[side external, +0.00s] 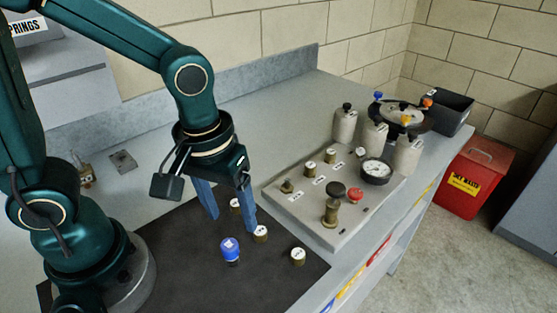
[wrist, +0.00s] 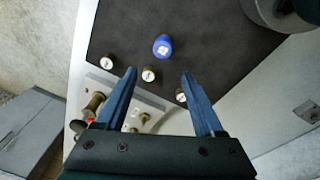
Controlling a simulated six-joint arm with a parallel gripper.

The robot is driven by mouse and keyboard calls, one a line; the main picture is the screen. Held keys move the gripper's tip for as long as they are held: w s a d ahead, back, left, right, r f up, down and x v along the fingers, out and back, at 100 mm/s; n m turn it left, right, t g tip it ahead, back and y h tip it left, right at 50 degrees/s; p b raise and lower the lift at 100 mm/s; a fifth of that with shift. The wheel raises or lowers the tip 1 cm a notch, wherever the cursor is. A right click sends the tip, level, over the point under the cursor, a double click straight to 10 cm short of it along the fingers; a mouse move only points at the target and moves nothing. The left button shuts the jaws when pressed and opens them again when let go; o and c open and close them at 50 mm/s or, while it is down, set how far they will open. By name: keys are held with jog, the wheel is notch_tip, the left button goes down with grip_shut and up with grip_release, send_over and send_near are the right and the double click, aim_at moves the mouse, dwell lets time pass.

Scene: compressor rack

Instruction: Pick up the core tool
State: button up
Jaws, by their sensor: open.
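A blue-topped piece with a white label, which looks like the core tool, stands on the black mat. It shows in the side view (side external: 230,248) and in the wrist view (wrist: 162,46). My gripper (side external: 232,222) is open and empty above the mat, its blue fingers pointing down. In the wrist view my gripper (wrist: 160,72) has the blue piece just beyond its fingertips, roughly centred between them, not touching. A small brass cap (wrist: 148,75) shows between the fingers, nearer the left one. Nothing hides the blue piece's top.
A raised grey panel (side external: 290,205) with brass fittings, a gauge (side external: 376,170) and pale bottles (side external: 345,126) stands to the right. The mat's front is clear.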

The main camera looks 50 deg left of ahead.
aim_at(230, 243)
jog(key=shift+s+d+f+m+g, duration=0.2)
jog(key=shift+s+f+g, duration=0.1)
jog(key=shift+f, duration=0.3)
jog(key=shift+s+d+f+m+g, duration=0.1)
jog(key=shift+s+d+f+g, duration=0.15)
jog(key=shift+f, duration=2.7)
jog(key=shift+c, duration=0.3)
grip_shut()
